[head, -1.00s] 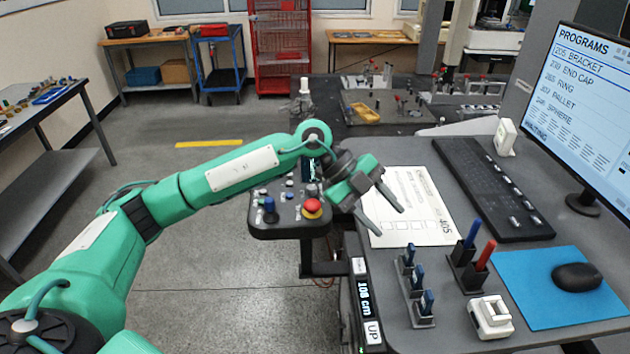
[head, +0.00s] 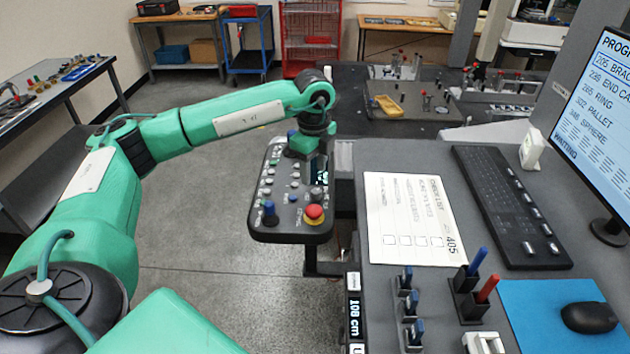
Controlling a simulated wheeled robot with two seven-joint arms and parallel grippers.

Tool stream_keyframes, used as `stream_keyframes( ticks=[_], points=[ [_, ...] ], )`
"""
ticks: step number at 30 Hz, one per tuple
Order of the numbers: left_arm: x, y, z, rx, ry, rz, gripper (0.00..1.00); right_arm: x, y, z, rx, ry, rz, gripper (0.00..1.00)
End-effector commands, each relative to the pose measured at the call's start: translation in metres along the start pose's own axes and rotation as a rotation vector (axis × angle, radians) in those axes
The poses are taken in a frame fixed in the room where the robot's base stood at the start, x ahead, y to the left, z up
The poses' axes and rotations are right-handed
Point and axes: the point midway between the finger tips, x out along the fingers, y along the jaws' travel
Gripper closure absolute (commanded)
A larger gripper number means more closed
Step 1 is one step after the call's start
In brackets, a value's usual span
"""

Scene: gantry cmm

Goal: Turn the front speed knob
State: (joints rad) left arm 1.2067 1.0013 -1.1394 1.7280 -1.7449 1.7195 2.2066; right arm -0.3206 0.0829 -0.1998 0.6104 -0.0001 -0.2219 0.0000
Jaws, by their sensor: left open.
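My right gripper is out of view.
Right of the panel is a grey desk (head: 350,200) with a checklist sheet (head: 412,218), keyboard (head: 510,205), monitor (head: 600,120), blue mouse mat (head: 540,325) and small stands with blue and red pieces (head: 470,290). The floor left of the panel is clear.

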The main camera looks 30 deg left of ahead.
Motion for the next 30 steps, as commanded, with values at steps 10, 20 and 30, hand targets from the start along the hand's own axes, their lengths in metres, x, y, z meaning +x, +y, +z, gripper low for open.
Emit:
stream_keyframes(
  ticks=[10, 20, 30],
  points=[
    [0.054, 0.000, -0.001, 0.002, 0.001, 0.002, 0.53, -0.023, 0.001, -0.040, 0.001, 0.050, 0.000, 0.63],
    [0.064, 0.000, -0.001, 0.003, 0.001, -0.001, 0.53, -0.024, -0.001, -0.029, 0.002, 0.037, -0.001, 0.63],
    [0.064, 0.000, -0.001, 0.002, 0.001, 0.000, 0.97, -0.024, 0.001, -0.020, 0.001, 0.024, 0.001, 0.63]
  ],
)
